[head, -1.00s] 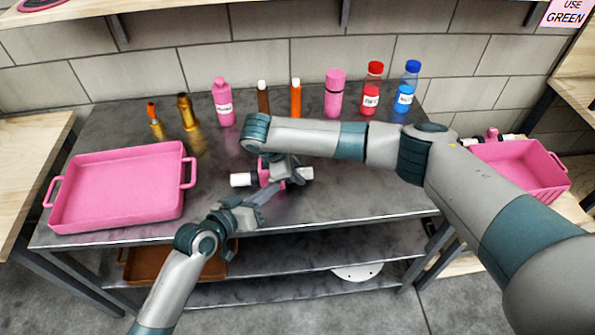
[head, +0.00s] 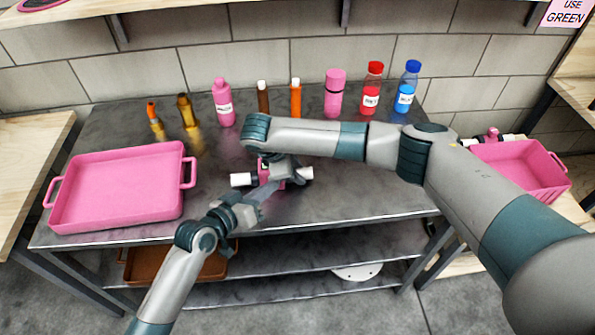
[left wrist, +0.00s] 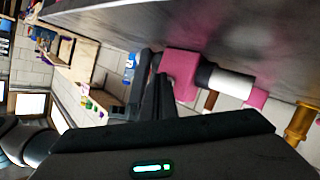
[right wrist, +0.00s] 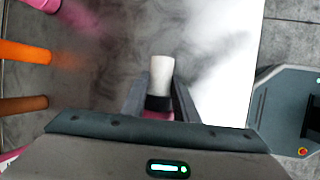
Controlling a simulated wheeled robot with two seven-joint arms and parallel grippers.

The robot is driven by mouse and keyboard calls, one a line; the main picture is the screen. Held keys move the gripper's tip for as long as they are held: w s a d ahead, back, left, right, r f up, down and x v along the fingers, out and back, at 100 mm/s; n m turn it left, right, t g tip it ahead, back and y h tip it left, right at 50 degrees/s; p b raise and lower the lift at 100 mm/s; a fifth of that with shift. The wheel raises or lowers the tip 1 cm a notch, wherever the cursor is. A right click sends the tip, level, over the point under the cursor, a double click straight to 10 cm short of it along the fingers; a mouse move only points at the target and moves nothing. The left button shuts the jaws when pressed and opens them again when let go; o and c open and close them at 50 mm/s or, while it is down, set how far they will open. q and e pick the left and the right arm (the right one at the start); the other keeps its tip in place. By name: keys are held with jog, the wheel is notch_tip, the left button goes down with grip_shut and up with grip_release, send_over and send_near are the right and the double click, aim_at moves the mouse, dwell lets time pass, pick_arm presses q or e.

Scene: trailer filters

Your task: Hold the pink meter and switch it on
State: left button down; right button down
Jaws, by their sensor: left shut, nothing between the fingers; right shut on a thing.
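The pink meter (head: 275,180) has a pink body and white pipe ends with black collars. It lies near the middle of the metal table, partly hidden by my right arm. My right gripper (head: 284,172) is shut on the meter from above; the right wrist view shows a white end (right wrist: 160,72) and a sliver of pink between its fingers. My left gripper (head: 260,197) is shut and empty in front of the meter. In the left wrist view its fingertips (left wrist: 154,62) are close beside the pink body (left wrist: 181,70); I cannot tell if they touch. The meter's switch and display state cannot be made out.
A pink tray (head: 120,187) stands on the metal table (head: 340,200) at the left. Several bottles line the back, including a pink bottle (head: 223,103) and a blue-capped bottle (head: 405,92). A pink crate (head: 520,170) with another meter stands at the right.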

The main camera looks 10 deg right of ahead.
pick_arm(q)
jog(key=shift+s, duration=0.65)
jog(key=shift+s, duration=0.1)
jog(key=shift+s, duration=2.9)
pick_arm(e)
jog(key=c, duration=1.3)
grip_release()
jog(key=v, duration=1.2)
